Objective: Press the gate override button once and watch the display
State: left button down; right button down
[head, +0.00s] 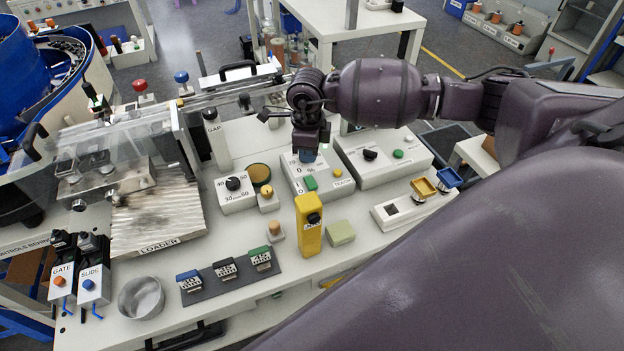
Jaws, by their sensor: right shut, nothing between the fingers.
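My right gripper (308,150) is shut and empty, pointing down over a white control box (325,183) near the table's middle. Its fingertips are at or just above the box's back part; I cannot tell if they touch. A small blue patch shows at the fingertips. The box carries a dial or display marked 0 (300,170), partly covered by the gripper, a green switch (311,183) and a yellow button (337,173). A box labelled GATE (62,270) with an orange button (60,282) stands at the front left, far from the gripper. My left gripper is not in view.
A SLIDE box (93,272) stands beside the GATE box. A metal bowl (141,297), a dark tray of labelled blocks (226,274), a yellow device (308,226) and a dial box (234,190) stand nearby. The loader (160,215) is at left. My right arm covers the right side.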

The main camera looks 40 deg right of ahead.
aim_at(58, 280)
jog(key=k, duration=1)
